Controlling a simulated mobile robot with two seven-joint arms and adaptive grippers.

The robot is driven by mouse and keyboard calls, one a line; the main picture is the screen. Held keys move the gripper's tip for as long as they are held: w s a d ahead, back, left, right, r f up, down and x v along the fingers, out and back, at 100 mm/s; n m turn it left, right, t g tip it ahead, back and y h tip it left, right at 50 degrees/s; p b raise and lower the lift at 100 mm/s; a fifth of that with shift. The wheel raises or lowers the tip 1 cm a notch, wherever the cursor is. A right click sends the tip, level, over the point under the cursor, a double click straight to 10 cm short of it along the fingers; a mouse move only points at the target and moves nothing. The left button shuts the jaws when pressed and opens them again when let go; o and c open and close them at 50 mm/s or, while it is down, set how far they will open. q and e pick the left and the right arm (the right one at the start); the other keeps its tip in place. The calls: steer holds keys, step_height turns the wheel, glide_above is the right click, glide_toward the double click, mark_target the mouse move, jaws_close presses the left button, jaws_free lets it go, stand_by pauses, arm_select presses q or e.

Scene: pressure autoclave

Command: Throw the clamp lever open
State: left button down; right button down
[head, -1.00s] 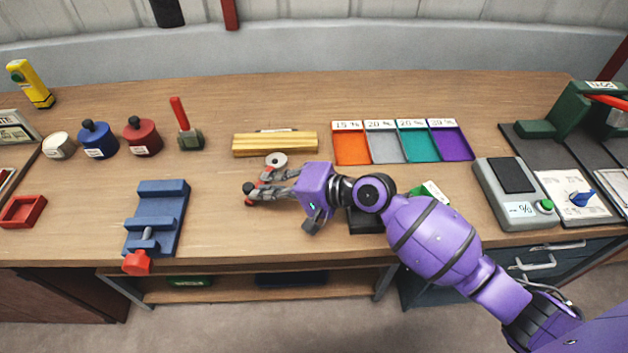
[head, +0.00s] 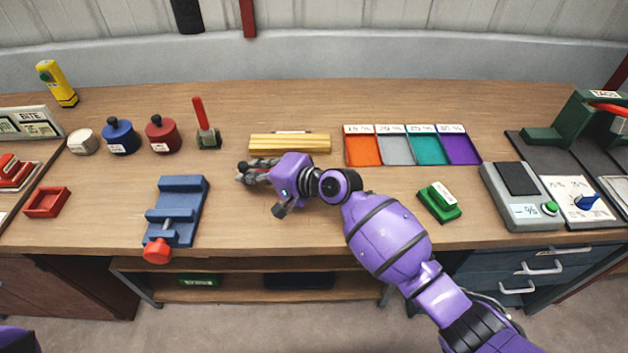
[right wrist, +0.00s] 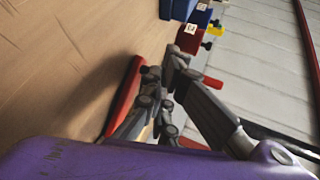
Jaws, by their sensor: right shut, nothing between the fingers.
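A red lever (head: 200,112) stands nearly upright, leaning slightly, on a small dark green base (head: 209,139) towards the back left of the bench. My right gripper (head: 241,173) is shut and empty, low over the bench, to the right of and nearer than this lever, apart from it. In the right wrist view the closed fingers (right wrist: 165,85) fill the middle. A long red bar (right wrist: 124,95) shows beside them there; I cannot tell what it belongs to. My left gripper is not in view.
A blue vise (head: 183,185) with a red knob (head: 156,251) lies in front left. Blue (head: 120,138) and red (head: 163,136) pots stand left of the lever. A yellow block (head: 290,143) lies behind my gripper, and coloured trays (head: 362,152) stand to its right.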

mark_target(246, 166)
steer(key=shift+w+a+f+b, duration=0.1)
steer(key=shift+w+a+b, duration=0.2)
steer(key=shift+w+a, duration=0.8)
steer(key=shift+a, duration=0.35)
steer(key=shift+w+d, duration=0.15)
